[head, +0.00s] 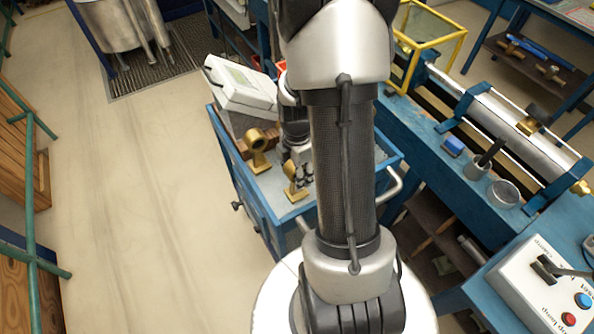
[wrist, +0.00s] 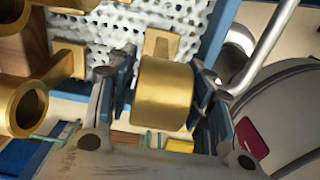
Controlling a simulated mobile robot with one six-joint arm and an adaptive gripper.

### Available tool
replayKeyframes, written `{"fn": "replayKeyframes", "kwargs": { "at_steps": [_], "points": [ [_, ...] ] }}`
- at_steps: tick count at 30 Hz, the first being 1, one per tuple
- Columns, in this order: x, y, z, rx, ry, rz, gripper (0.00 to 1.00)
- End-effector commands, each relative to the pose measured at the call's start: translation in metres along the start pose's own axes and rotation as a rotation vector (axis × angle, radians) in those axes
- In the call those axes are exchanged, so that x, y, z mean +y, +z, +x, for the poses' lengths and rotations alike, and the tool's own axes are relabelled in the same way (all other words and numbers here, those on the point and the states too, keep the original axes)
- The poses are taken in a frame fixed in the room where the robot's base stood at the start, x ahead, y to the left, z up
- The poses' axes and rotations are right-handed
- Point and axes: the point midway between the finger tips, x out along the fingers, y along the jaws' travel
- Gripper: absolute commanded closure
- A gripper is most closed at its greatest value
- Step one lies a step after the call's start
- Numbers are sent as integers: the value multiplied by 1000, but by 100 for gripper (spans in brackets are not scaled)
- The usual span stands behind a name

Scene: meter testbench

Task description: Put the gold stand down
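The gold stand (wrist: 165,92) sits between the two fingers of my gripper (wrist: 163,96) in the wrist view, with a finger close against each side of its ring. My gripper looks shut on it. In the head view my gripper (head: 301,168) is low over the blue cart (head: 246,189), and the gold stand (head: 295,192) shows just below it, near the cart's front part. I cannot tell whether its foot touches the cart's surface.
Another gold stand (head: 257,147) is to the left on the cart, also close in the wrist view (wrist: 25,105). A white meter box (head: 240,86) is behind. The cart has raised rims and a silver handle (head: 390,184). A blue bench with a metal cylinder (head: 510,130) stands right.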

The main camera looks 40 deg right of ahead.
Motion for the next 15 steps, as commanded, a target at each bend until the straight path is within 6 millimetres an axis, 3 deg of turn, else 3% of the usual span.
{"fn": "replayKeyframes", "kwargs": {
  "at_steps": [11,15],
  "points": [
    [0,0,-1,0,0,0,46],
    [1,0,-14,-1,3,0,46]
  ]
}}
